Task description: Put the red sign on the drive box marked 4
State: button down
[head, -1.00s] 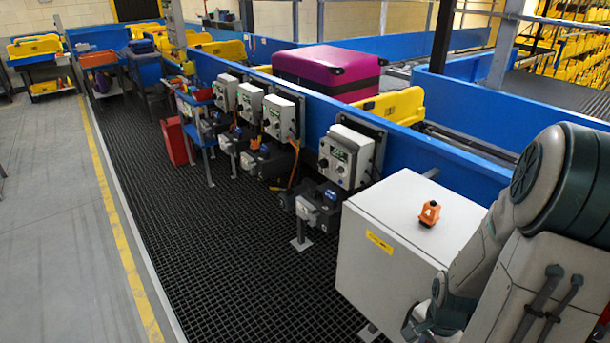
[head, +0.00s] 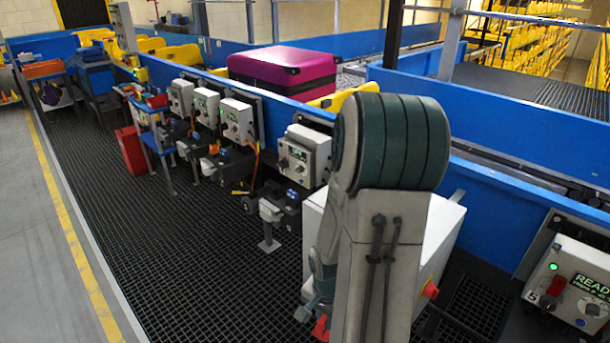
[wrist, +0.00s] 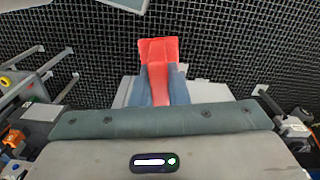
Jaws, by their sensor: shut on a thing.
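My gripper (wrist: 160,85) is shut on the red sign (wrist: 158,52), which sticks out past the fingertips in the wrist view. In the head view a small red part of the sign (head: 320,328) shows low beside my arm, which hides most of my gripper. Several grey drive boxes line the blue conveyor wall. The nearest in the left row (head: 303,155) has a green display; its number is too small to read. A drive box marked 5 (head: 572,285) with a lit green lamp and READY display is at the right edge. The sign is apart from them.
A white cabinet (head: 440,225) stands behind my arm, partly hidden. Dark motors (head: 280,205) sit below the left boxes. A purple suitcase (head: 285,68) lies on the conveyor behind the blue wall (head: 490,190). The dark grating floor (head: 180,250) at left is clear.

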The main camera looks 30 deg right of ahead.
aim_at(307, 132)
jog(key=u, duration=0.05)
jog(key=i, duration=3.5)
jog(key=z, duration=2.65)
